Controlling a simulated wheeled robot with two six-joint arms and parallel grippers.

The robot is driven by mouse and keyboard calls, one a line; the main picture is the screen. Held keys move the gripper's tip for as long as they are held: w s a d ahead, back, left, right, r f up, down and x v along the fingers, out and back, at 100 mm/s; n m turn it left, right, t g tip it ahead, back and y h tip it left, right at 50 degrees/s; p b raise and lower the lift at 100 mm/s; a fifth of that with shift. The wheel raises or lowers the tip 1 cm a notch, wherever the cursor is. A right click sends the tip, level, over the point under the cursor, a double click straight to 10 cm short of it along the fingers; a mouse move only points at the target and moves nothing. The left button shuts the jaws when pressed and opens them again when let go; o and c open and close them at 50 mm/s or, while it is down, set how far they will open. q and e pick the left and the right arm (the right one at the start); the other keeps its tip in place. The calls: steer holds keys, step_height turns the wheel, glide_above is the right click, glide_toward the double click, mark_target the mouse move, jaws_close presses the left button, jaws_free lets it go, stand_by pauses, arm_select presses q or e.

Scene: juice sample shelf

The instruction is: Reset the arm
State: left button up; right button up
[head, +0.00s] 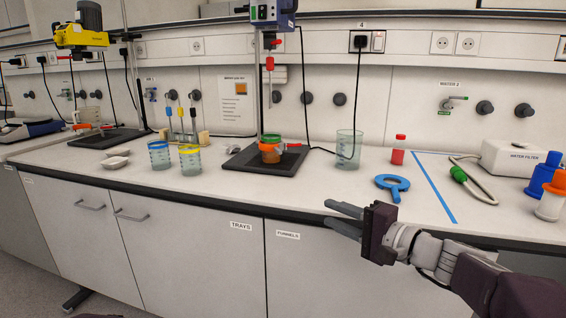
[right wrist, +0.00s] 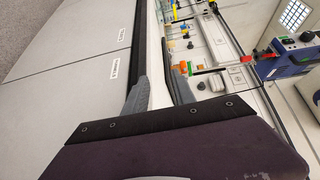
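My right arm (head: 470,275) comes in from the lower right in the head view. Its gripper (head: 335,213) is in front of the counter's front edge, with its two grey fingers pointing left. The fingers are apart with nothing between them. In the right wrist view the gripper (right wrist: 158,88) also shows its two fingers spread and empty, with the counter edge and cabinet fronts beyond. My left gripper is not in view.
The white counter (head: 300,195) holds a stirrer stand with an orange-and-green cup (head: 270,150), a clear beaker (head: 348,150), a red-capped bottle (head: 398,150), a blue ring tool (head: 392,186) and two beakers (head: 189,160). Cabinet doors (head: 190,250) lie below.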

steer(key=s+a+f+n+g+h, duration=0.25)
steer(key=s+f+g, duration=0.35)
steer(key=f, duration=0.5)
steer(key=s+a+f+n+g+h, duration=0.15)
steer(key=s+a+f+g, duration=0.25)
steer(key=s+f, duration=0.55)
steer(key=s+d+f+n+g+h, duration=0.2)
steer(key=s+d+f+n+h, duration=0.5)
steer(key=d+f, duration=0.6)
step_height(320, 180, up, 34)
steer(key=m+p, duration=0.1)
steer(key=p, duration=3.2)
steer(key=shift+w+m+p, duration=0.25)
steer(key=shift+m+p, duration=0.05)
